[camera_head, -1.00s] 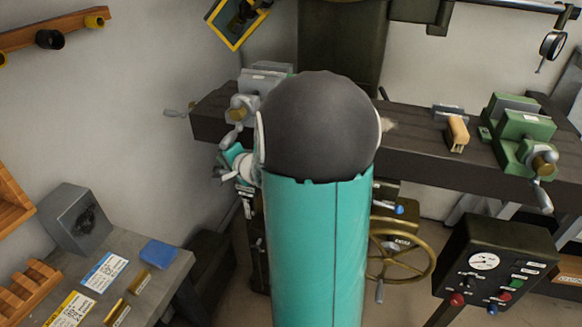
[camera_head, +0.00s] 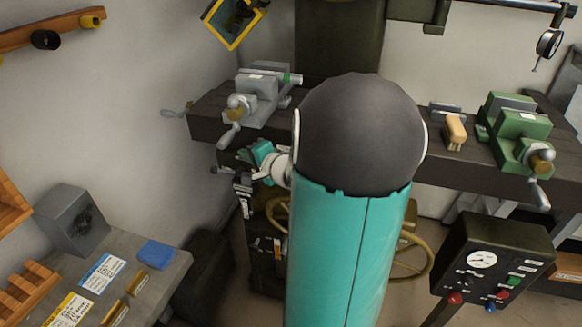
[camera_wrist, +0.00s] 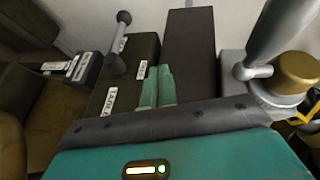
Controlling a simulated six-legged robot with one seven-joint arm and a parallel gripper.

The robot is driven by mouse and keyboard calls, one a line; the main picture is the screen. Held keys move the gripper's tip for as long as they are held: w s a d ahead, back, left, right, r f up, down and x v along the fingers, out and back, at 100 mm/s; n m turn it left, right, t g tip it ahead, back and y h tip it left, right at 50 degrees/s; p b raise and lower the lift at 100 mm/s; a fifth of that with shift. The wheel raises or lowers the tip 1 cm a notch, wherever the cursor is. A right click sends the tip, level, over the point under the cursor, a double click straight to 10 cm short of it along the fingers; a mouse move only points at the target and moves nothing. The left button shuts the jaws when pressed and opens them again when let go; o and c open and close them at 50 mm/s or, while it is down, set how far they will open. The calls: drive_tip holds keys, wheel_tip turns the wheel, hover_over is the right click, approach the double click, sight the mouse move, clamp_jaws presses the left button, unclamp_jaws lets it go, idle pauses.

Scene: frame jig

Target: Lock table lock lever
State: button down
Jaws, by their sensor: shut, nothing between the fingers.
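A dark metal box with white labels (camera_wrist: 133,68) shows in the wrist view. A grey lever with rounded ends (camera_wrist: 120,42) sticks out from its upper left part.
A grey vise (camera_head: 258,98) sits on the dark bench (camera_head: 212,126), with a green vise (camera_head: 518,128) at right. A brass handwheel (camera_head: 424,258) is partly behind my arm. A control box (camera_head: 495,250) stands at right, a side table (camera_head: 165,280) at left.

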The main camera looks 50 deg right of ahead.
drive_tip(key=v, duration=0.9)
drive_tip(key=n+g+y, duration=0.2)
hover_over(235, 172)
drive_tip(key=f, duration=0.3)
drive_tip(key=shift+s+a, duration=0.15)
drive_tip(key=shift+s, duration=0.05)
drive_tip(key=s+d+r+m+t, duration=0.1)
drive_tip(key=s+d+t, duration=0.2)
drive_tip(key=s, duration=1.3)
drive_tip(key=shift+s+d, duration=0.3)
drive_tip(key=shift+d, duration=0.4)
